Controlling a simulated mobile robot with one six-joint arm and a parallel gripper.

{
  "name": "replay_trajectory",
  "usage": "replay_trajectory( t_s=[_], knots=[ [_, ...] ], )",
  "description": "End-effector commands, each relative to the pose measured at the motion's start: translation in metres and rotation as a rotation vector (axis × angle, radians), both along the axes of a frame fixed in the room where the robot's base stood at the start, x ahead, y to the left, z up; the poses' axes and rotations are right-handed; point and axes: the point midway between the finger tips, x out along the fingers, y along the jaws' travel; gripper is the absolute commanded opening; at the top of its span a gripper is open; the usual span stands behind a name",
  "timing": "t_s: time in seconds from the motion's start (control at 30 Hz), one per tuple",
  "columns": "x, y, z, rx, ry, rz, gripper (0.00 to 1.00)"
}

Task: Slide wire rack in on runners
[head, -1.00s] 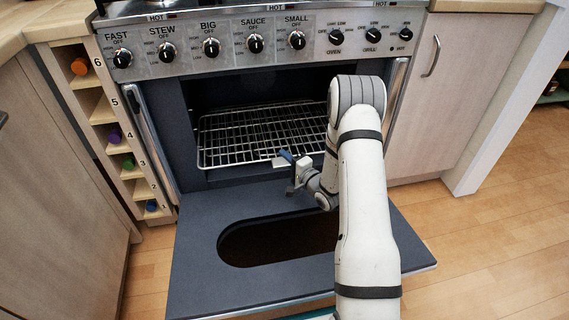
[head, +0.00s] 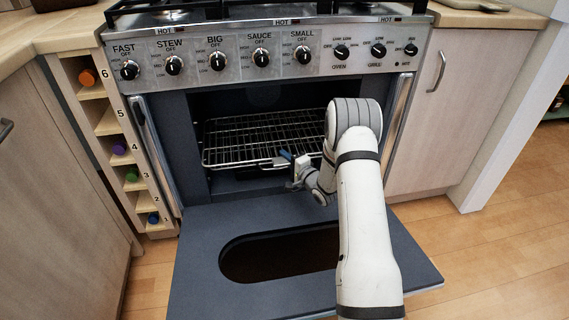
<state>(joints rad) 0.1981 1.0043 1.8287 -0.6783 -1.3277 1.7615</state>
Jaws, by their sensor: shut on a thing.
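The wire rack (head: 243,145) is a silver grid lying roughly level inside the dark oven cavity (head: 196,180). Its front edge is near the oven mouth. My gripper (head: 284,159) is at the rack's front edge, right of its middle, shut on the rack. My arm hides the right front part of the rack. The runners at the sides cannot be made out clearly.
The oven door (head: 200,240) is folded down flat in front, with a dark oval window. The control panel (head: 230,55) with several knobs is above. A narrow bottle rack (head: 113,128) stands left, a cupboard door (head: 440,120) right.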

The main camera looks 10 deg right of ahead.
Motion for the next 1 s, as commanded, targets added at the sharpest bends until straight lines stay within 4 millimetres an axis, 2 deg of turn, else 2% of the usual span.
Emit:
replay_trajectory(
  t_s=[0.57, 0.7, 1.0],
  knots=[
    [0.045, 0.001, 0.002, 0.000, -0.007, 0.001, 0.00],
    [0.044, 0.001, -0.009, 0.000, -0.004, 0.001, 0.00],
    [0.044, 0.000, -0.015, 0.000, -0.006, 0.000, 0.00]
  ],
)
